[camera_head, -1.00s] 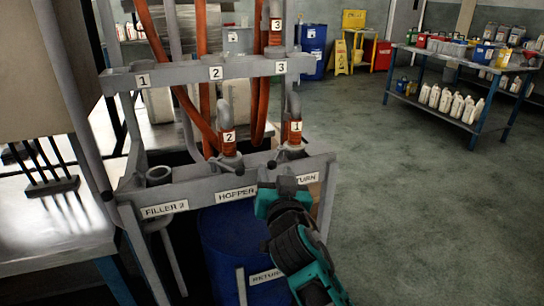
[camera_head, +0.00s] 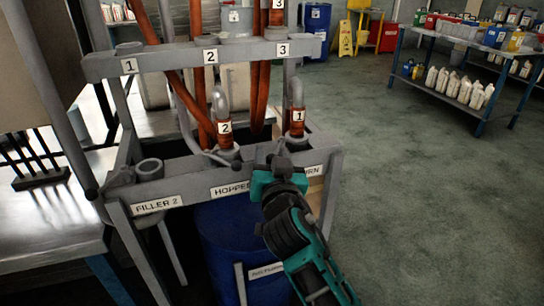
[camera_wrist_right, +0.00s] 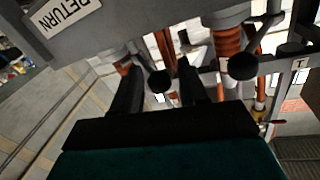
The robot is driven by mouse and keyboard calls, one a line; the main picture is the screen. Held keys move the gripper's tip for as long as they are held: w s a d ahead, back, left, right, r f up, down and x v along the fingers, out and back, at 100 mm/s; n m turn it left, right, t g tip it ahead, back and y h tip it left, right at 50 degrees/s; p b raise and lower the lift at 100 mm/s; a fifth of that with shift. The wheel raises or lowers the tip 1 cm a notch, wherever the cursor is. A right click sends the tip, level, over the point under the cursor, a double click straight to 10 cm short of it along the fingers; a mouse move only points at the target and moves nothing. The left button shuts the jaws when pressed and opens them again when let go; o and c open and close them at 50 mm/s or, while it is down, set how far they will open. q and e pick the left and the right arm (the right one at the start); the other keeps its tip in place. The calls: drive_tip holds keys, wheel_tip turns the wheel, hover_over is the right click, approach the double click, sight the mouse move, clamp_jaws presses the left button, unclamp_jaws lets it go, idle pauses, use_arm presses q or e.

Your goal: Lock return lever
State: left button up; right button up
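The return port, with the hose labelled 1 (camera_head: 297,123) on it, stands at the right end of the grey frame. Its sign is partly covered by my right gripper (camera_head: 279,163). In the right wrist view the RETURN sign (camera_wrist_right: 64,14) is at top left. There my right gripper's two dark fingers are apart, and a dark round lever knob (camera_wrist_right: 160,82) shows between them, apparently the return lever's. Whether they touch it I cannot tell. A second dark knob (camera_wrist_right: 243,66) is right of the fingers. My left gripper is out of view.
The hose labelled 2 (camera_head: 224,128) is on the hopper port, left of the return port. The filler 2 port (camera_head: 149,168) is an empty socket. A blue drum (camera_head: 228,232) stands under the frame. Floor (camera_head: 410,210) to the right is clear.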

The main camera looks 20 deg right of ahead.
drive_tip(key=shift+a+r, duration=0.1)
clamp_jaws()
